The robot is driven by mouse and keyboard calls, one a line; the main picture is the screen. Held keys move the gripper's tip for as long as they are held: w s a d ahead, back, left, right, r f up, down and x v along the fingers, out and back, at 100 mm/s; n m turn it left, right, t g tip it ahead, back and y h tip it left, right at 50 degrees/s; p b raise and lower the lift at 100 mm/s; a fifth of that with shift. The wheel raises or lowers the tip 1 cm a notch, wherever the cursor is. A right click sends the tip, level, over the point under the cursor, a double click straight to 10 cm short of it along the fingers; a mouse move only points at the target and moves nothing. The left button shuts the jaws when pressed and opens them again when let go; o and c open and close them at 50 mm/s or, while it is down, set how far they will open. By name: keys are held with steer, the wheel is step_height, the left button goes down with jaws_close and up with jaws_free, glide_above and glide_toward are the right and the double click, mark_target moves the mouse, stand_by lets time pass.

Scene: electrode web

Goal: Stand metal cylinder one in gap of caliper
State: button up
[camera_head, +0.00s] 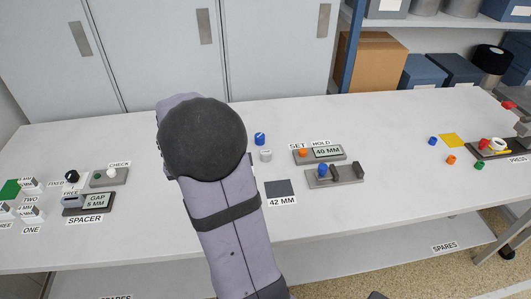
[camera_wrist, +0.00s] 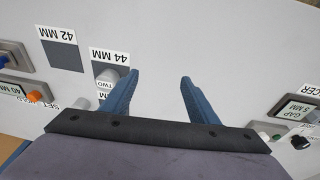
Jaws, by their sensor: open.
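My gripper (camera_wrist: 160,77) is open and empty in the wrist view, its two blue fingers over bare table. In the head view my arm hides it. A pale metal cylinder marked TWO (camera_wrist: 107,77) stands on the dark 44 MM square, left of the fingers. Another pale cylinder (camera_wrist: 82,104) shows partly at the wrist view's lower left; it appears to be the one standing (camera_head: 265,155) right of my arm. I cannot read its mark. The likely caliper (camera_head: 347,174), a grey base with upright jaws and a blue knob, shows no cylinder in its gap.
The dark 42 MM square (camera_head: 281,188) is empty. A 40 MM display unit (camera_head: 320,154) stands behind the caliper, a blue piece (camera_head: 260,139) behind the pale cylinder. The spacer unit (camera_head: 89,203) and small blocks lie left, the press (camera_head: 500,147) far right.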

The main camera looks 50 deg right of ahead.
steer(key=d+m+h, duration=0.1)
steer(key=d+m, duration=0.3)
steer(key=d, duration=0.9)
steer(key=m+h+p, duration=0.1)
steer(key=m+p, duration=0.1)
steer(key=m, duration=0.2)
glide_toward(266, 152)
steer(key=f, duration=0.1)
steer(key=shift+g, duration=0.3)
steer(key=shift+w+p+x, duration=0.15)
steer(key=shift+p+x, duration=0.45)
steer(key=shift+x, duration=1.3)
steer(key=shift+w+p+x, duration=0.15)
steer(key=shift+p+x, duration=0.45)
steer(key=shift+x, duration=1.3)
steer(key=shift+d, duration=0.1)
steer(key=shift+c, duration=0.5)
steer(key=shift+h, duration=0.3)
steer(key=c, duration=1.2)
steer(key=shift+r, duration=0.15)
step_height(266, 152, up, 10)
steer(key=b, duration=0.2)
